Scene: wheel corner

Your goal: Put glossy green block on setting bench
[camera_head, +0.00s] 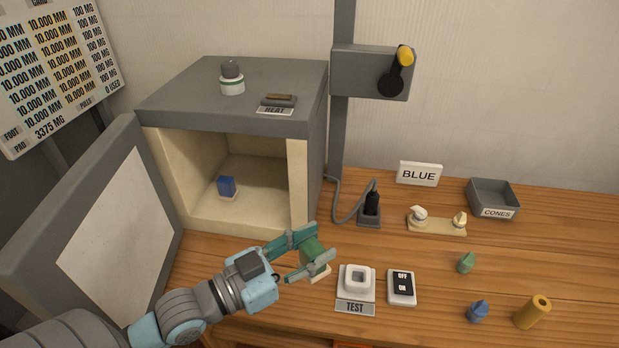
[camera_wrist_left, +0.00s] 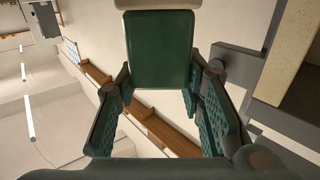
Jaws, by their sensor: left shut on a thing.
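The glossy green block (camera_head: 312,250) is between the fingers of my left gripper (camera_head: 306,256), which is shut on it. A pale cream piece shows at the block's lower end in the head view. In the left wrist view the green block (camera_wrist_left: 160,48) is upper middle, with the cream piece at its top edge, and the gripper fingers (camera_wrist_left: 163,122) flank it below. The gripper is over the front of the wooden bench (camera_head: 420,270), in front of the open oven and left of the TEST stand. No label marks a setting bench. My right gripper is not in view.
The grey oven (camera_head: 235,95) holds a blue block (camera_head: 227,186); its door (camera_head: 95,220) stands open at left. The TEST stand (camera_head: 356,284) and switch (camera_head: 401,287) are right of the gripper. A green cone (camera_head: 466,262), blue cone (camera_head: 478,311) and yellow cylinder (camera_head: 532,311) stand farther right.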

